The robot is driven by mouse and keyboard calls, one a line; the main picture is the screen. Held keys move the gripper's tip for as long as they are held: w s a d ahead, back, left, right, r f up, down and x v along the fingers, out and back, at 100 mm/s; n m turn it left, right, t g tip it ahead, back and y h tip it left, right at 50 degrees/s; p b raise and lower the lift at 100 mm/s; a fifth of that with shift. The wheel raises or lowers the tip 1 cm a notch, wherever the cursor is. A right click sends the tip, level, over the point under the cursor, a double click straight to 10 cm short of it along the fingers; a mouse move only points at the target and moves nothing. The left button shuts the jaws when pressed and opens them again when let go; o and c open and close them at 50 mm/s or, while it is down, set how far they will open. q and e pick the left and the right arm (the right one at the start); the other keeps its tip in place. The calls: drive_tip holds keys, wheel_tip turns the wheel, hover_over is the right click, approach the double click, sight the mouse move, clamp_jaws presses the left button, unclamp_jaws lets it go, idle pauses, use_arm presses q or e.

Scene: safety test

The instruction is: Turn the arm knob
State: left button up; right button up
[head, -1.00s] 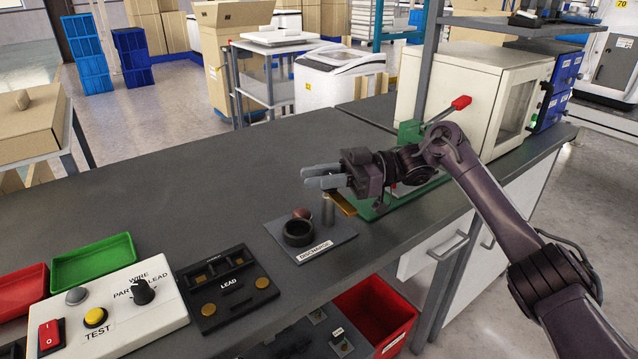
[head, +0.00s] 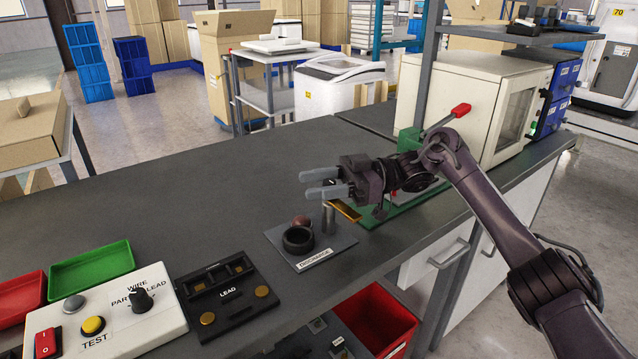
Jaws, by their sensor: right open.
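A black knob (head: 140,300) sits on a white control box (head: 150,330) at the lower left. The labels WIRE, PART and LEAD are around it, and its pale mark appears to point up towards WIRE. My right gripper (head: 305,184) is open and empty, its fingers pointing left. It is above the bench, up and to the right of the knob and well apart from it. My left gripper is not in view.
The box also has a yellow TEST button (head: 93,325), a grey button (head: 74,304) and a red switch (head: 47,342). A black LEAD fixture (head: 228,308) and a discharge plate (head: 335,250) with a metal post (head: 328,217) stand to the right. A green tray (head: 90,270) lies behind.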

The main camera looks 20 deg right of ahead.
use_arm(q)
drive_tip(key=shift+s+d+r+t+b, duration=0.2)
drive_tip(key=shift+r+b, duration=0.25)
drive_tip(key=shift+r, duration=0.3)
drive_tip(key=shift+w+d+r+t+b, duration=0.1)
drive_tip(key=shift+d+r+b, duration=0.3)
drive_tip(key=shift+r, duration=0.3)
use_arm(e)
drive_tip(key=d, duration=0.7)
drive_tip(key=shift+s+d, duration=0.15)
drive_tip(key=shift+d, duration=0.25)
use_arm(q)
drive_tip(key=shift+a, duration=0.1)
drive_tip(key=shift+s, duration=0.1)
